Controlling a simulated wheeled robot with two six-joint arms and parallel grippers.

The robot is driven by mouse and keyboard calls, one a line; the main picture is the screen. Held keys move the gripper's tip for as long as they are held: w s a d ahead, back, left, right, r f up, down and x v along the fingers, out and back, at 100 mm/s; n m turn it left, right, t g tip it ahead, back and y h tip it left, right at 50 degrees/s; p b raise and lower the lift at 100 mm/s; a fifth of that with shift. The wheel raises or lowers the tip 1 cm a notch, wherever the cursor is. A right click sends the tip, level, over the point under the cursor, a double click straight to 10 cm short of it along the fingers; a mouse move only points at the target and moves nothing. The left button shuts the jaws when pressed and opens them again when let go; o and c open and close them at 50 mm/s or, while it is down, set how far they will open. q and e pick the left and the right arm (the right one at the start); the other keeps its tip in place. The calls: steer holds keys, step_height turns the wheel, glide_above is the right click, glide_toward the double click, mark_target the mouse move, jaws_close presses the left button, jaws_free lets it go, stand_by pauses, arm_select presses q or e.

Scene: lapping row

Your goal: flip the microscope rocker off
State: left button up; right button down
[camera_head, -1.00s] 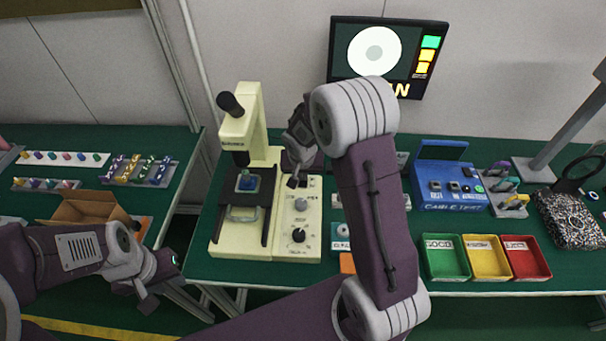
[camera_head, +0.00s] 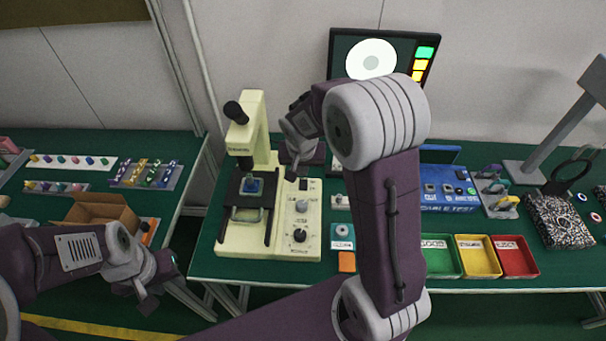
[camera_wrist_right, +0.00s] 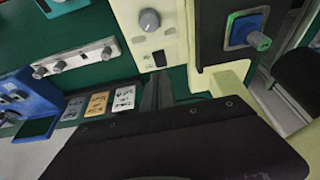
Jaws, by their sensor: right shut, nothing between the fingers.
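The cream microscope (camera_head: 258,135) stands on the green bench, with a cream control panel (camera_head: 313,228) at its right carrying two knobs. The small dark rocker (camera_head: 304,184) is at the panel's top end. In the right wrist view the rocker (camera_wrist_right: 160,59) sits on the panel beyond the fingertips; which side is pressed is too small to tell. My right gripper (camera_head: 291,173) is shut and empty, close to the rocker, up and left of it in the head view. In the wrist view its fingers (camera_wrist_right: 157,92) show together. My left gripper (camera_head: 137,296) hangs low at the left; its opening is unclear.
The microscope stage (camera_head: 250,203) is left of the panel. A teal box (camera_head: 342,236) and an orange block (camera_head: 347,262) lie right of it. My right arm hides part of the blue tester (camera_head: 447,182). Green, yellow and red trays (camera_head: 480,256) stand further right.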

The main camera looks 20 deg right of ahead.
mark_target(303, 180)
steer(key=v, duration=0.4)
steer(key=shift+w+r, duration=0.1)
steer(key=shift+w, duration=0.05)
steer(key=shift+w+d, duration=0.1)
steer(key=shift+w+d+p, duration=0.25)
steer(key=shift+w+p, duration=0.45)
steer(key=shift+p, duration=0.1)
steer(key=x, duration=0.4)
steer(key=b+x, duration=0.1)
steer(key=x, duration=0.8)
steer(key=shift+s+a+f+b, duration=0.2)
steer(key=shift+s+f+b, duration=0.1)
steer(key=shift+f, duration=0.1)
